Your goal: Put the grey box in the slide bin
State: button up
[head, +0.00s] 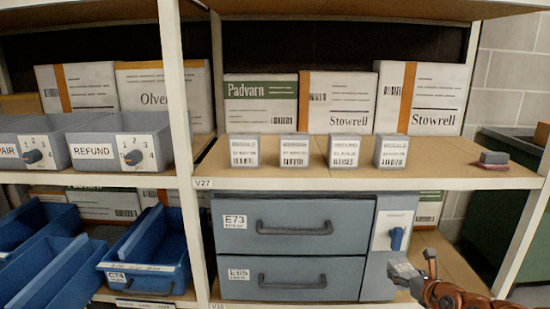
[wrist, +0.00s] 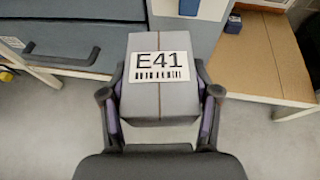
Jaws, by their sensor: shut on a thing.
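The grey box (wrist: 158,103), labelled E41, sits between the two fingers of my gripper (wrist: 160,104) in the wrist view. The gripper is shut on it, and the fingers press its left and right sides. In the head view my gripper (head: 425,272) is low at the right, in front of the blue cabinet, with the grey box (head: 404,272) beside it. An open blue bin (head: 140,272) with a front handle and label juts from the lower shelf at the left. I cannot tell for sure that it is the slide bin.
A drawer cabinet (head: 295,207) has two shut drawers and a side panel with a blue knob (head: 396,238). Several small labelled grey boxes (head: 294,151) stand on the shelf above. A rack post (head: 179,95) stands between the bins and drawers. Another blue bin (head: 50,268) is far left.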

jog(key=w+a+r, duration=0.1)
jog(key=a+r, duration=0.6)
jog(key=a, duration=0.2)
jog(key=w+a+r+n+y, duration=0.1)
jog(key=a+r, duration=0.6)
jog(key=a, duration=0.2)
jog(key=shift+w+a+r+n+y, duration=0.25)
jog(key=shift+w+a+n+y, duration=0.05)
jog(key=shift+w+a, duration=0.1)
jog(key=shift+a+f+g, duration=0.1)
jog(key=shift+f+g, duration=0.1)
jog(key=shift+g, duration=0.1)
